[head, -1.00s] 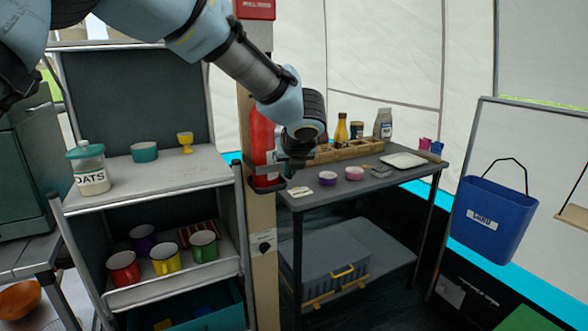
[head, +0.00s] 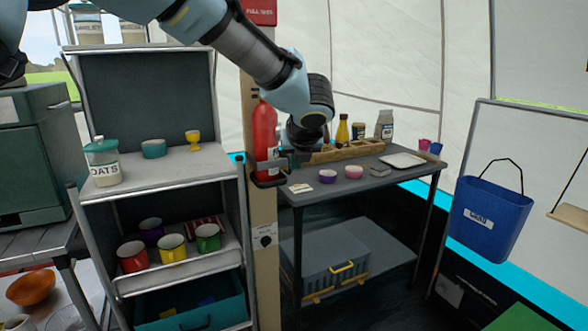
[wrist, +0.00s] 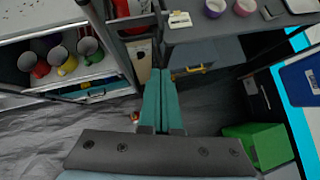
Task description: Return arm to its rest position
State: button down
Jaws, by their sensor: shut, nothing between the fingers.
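My arm (head: 248,45) reaches across the top of the head view from the upper left, bent down at the wrist. My gripper (head: 287,160) hangs beside the red fire extinguisher, partly hidden by my wrist. In the wrist view my gripper's teal fingers (wrist: 160,74) are together with nothing between them. They point toward the floor area between the shelf and the dark table, and hold nothing.
The fire extinguisher (head: 265,140) on its post stands close to my gripper. The dark table (head: 350,186) carries bowls, a tray and bottles. The shelf (head: 185,165) at left holds an oats jar (head: 104,163) and mugs. A blue bucket (head: 490,220) hangs at right.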

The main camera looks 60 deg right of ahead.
jog(key=v, duration=0.6)
jog(key=shift+s+d, duration=0.15)
jog(key=shift+s, duration=0.15)
